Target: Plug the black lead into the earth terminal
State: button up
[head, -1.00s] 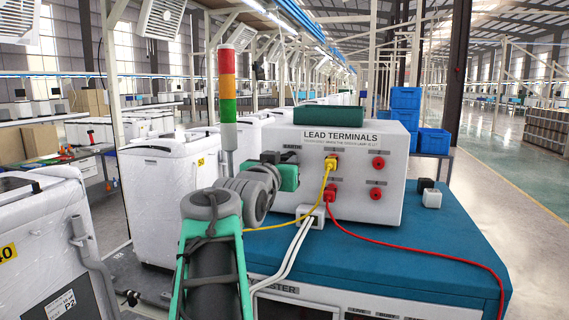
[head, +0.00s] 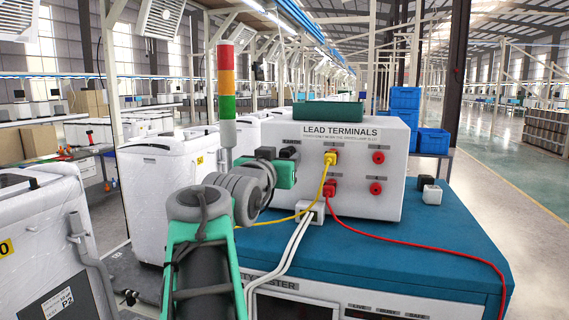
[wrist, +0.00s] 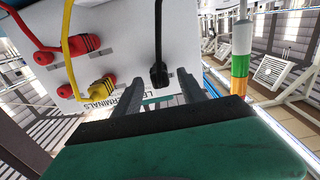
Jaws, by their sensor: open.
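The white terminal box (head: 350,200), labelled LEAD TERMINALS, stands on the blue-topped tester (head: 420,235). The black lead (wrist: 158,25) runs to a black plug (wrist: 158,75) at the panel; it looks seated in a socket, but the contact is hard to see. The dark plug also shows in the head view (head: 290,153) at the panel's left. My gripper (wrist: 158,92) is open, its fingers on either side of the plug's line, close to the panel. Any gap to the plug is unclear. The earth label is not legible.
Yellow (head: 325,186) and red (head: 332,200) plugs sit in the panel, their leads trailing across the tester. Red sockets (head: 378,157) are at right. A red-orange-green signal tower (head: 226,95) stands behind my arm.

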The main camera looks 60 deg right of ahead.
jog(key=a, duration=0.1)
jog(key=a+b, duration=0.1)
jog(key=a, duration=0.1)
jog(key=s+a, duration=0.1)
jog(key=a, duration=0.1)
jog(key=shift+a+b, duration=0.1)
jog(key=shift+b, duration=0.25)
jog(key=w+a+f+n+t+y+p, duration=0.35)
jog(key=w+a+f, duration=0.25)
jog(key=w+a, duration=0.25)
jog(key=w+a+f+n+t+y+p, duration=0.25)
jog(key=w+a+f+n+y, duration=0.35)
jog(key=w, duration=0.4)
jog(key=s+a+f+n+g+y+p, duration=0.1)
jog(key=s+a+f+n+y+p, duration=0.1)
jog(key=a+f, duration=0.6)
jog(key=s+a+f+n+g+y+p, duration=0.2)
jog(key=a+f+y, duration=0.4)
jog(key=a, duration=1.3)
notch_tip(320, 180, down, 2)
jog(key=s+n+p, duration=0.1)
jog(key=s+n, duration=0.1)
jog(key=shift+a+n+g, duration=0.3)
jog(key=shift+n, duration=0.05)
jog(key=shift+s, duration=0.1)
